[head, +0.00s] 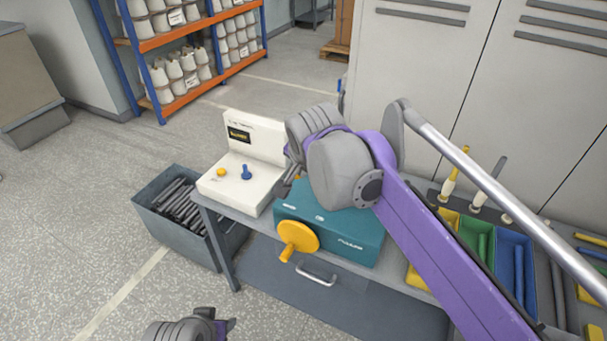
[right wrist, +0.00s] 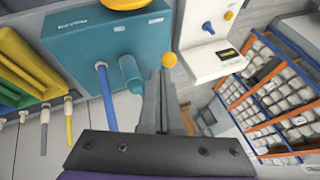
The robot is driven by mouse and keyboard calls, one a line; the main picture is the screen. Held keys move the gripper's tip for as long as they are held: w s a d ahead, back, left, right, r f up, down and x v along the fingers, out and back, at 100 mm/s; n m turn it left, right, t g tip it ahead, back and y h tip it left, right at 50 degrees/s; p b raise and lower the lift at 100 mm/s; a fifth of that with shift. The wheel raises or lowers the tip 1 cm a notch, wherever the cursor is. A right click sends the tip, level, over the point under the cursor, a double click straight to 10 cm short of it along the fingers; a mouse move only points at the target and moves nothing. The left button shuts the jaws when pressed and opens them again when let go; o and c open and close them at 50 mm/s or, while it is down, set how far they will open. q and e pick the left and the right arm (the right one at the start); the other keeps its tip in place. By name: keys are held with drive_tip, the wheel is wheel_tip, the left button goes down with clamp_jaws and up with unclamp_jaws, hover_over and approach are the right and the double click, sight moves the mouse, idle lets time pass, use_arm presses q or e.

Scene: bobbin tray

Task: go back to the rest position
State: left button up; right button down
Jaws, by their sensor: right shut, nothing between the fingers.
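My right gripper (head: 289,186) hangs over the gap between the white machine and the teal box, its wrist partly covering it in the head view. In the right wrist view its fingers (right wrist: 165,105) are together with nothing between them. A round orange knob (right wrist: 168,61) shows just past the fingertips; I cannot tell whether they touch. My left gripper (head: 226,326) shows only in part at the bottom edge of the head view, over the floor. Its fingers are too cut off to judge.
The teal box (head: 360,232) with a yellow crank (head: 298,237) and the white machine (head: 240,195) stand on the bench. A dark bin of rods (head: 150,207) stands left. Coloured trays (head: 445,225) lie right, under my arm.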

drive_tip(key=shift+s+r, duration=0.25)
drive_tip(key=shift+s, duration=0.05)
drive_tip(key=s+d+f+n, duration=0.3)
drive_tip(key=s+d+f, duration=0.6)
drive_tip(key=s, duration=0.3)
drive_tip(key=s+d+f+n+g+h, duration=0.1)
drive_tip(key=s+d+f+n, duration=0.3)
drive_tip(key=s+d+f, duration=0.5)
drive_tip(key=s+f, duration=0.3)
drive_tip(key=shift+s, duration=0.2)
